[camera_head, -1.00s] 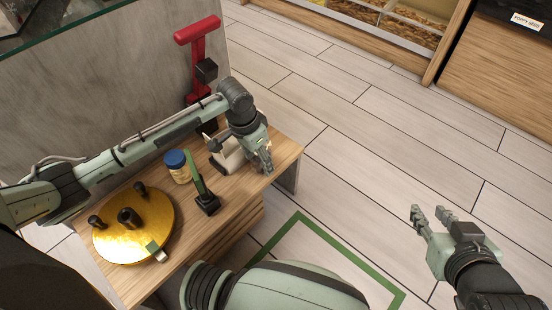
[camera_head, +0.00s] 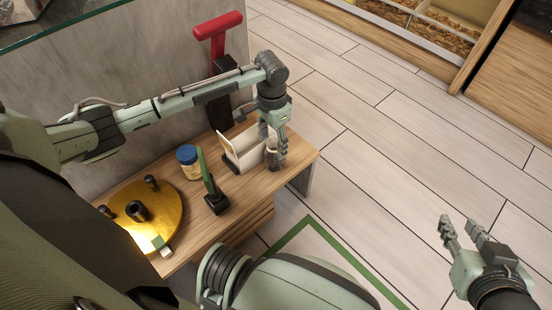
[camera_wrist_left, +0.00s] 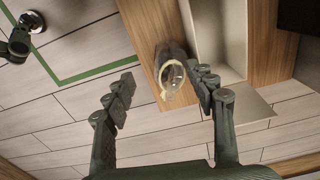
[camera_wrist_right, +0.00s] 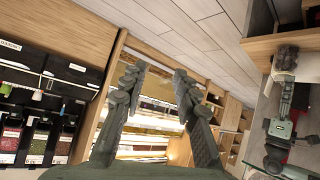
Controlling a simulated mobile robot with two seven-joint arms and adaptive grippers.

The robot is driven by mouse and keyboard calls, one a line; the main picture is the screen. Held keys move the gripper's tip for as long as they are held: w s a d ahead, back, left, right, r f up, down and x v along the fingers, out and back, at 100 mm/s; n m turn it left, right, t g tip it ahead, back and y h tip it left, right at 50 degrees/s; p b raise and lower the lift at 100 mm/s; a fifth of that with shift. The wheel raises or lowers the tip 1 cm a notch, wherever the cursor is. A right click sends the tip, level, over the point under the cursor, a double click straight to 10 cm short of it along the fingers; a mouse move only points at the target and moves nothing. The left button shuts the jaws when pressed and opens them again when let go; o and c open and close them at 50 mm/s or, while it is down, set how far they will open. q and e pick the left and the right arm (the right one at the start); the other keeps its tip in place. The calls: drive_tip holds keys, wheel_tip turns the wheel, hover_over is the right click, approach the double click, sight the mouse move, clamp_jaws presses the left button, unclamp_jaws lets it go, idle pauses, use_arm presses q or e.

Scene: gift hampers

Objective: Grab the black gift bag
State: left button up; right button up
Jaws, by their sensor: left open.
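I cannot make out a black gift bag in any view. My left gripper (camera_head: 275,143) is open, pointing down over the far right end of the wooden table, beside a white open-topped box or holder (camera_head: 243,152). A small glass jar (camera_head: 271,160) stands by its fingers. In the left wrist view the jar (camera_wrist_left: 172,76) shows between the spread fingers (camera_wrist_left: 163,80), closer to the right one; contact is unclear. My right gripper (camera_head: 459,230) is open and empty above the floor at the right; its spread fingers (camera_wrist_right: 160,74) also show in the right wrist view.
The wooden table (camera_head: 290,165) also holds a blue-lidded jar (camera_head: 188,164), a black stand with a green upright (camera_head: 213,200) and a round gold tray (camera_head: 170,215). A red-topped black stand (camera_head: 219,105) rises behind. Tiled floor (camera_head: 370,160) at the right is clear.

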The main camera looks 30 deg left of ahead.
sight(274, 153)
use_arm(q)
drive_tip(key=shift+f, duration=0.6)
drive_tip(key=f, duration=0.1)
drive_tip(key=f+b, duration=0.1)
drive_tip(key=f, duration=0.2)
drive_tip(key=shift+w+f, duration=0.15)
drive_tip(key=shift+w, duration=0.2)
drive_tip(key=shift+f+b, duration=0.3)
drive_tip(key=shift+f, duration=0.05)
use_arm(e)
drive_tip(key=w+a+r+t+y, duration=0.2)
drive_tip(key=w+a+r+t, duration=0.1)
drive_tip(key=r, duration=0.4)
drive_tip(key=shift+a+t+y, duration=0.3)
drive_tip(key=shift+a+t, duration=0.2)
drive_tip(key=shift+a, duration=0.7)
use_arm(q)
drive_tip(key=shift+c, duration=0.6)
drive_tip(key=c, duration=0.8)
drive_tip(key=shift+c, duration=0.2)
use_arm(e)
drive_tip(key=shift+r, duration=0.1)
